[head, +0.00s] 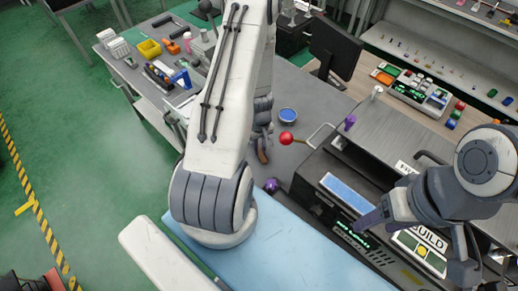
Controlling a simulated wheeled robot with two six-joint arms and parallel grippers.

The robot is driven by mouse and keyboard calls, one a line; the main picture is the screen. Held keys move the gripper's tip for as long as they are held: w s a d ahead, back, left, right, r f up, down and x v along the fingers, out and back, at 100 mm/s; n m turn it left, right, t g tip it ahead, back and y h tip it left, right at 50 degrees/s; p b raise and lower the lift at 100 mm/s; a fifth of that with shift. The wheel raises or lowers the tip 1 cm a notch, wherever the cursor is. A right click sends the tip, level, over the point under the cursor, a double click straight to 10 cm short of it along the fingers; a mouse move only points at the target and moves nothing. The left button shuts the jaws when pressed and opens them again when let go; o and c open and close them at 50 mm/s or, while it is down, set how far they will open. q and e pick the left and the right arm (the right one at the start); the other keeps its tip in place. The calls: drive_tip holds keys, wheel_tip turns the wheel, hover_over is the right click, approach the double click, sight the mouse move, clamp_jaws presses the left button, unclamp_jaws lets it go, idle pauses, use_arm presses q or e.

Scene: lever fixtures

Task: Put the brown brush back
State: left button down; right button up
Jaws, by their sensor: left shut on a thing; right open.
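My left arm crosses the middle of the head view, and its gripper (262,128) points down over the grey table, partly hidden behind the arm. It is shut on a small brown thing that looks like the brown brush (263,151); only a little of it shows. A round blue dish (288,116) sits on the grey table just right of this gripper, apart from it. My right gripper (425,232) is open at the right, over the front of the machine with the green displays. Nothing shows between its fingers.
A red-knobbed lever (286,138) stands out from the machine (345,190), close to the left gripper. A purple ball (271,185) is below. A monitor (335,47) stands behind. A side table at left holds a yellow bin (149,48) and small tools.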

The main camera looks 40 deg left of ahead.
sight(260, 150)
use_arm(q)
drive_tip(key=c, duration=0.7)
unclamp_jaws()
drive_tip(key=shift+c, duration=0.2)
wheel_tip(260, 150, up, 12)
drive_tip(key=p, duration=0.7)
drive_tip(key=shift+a, duration=0.15)
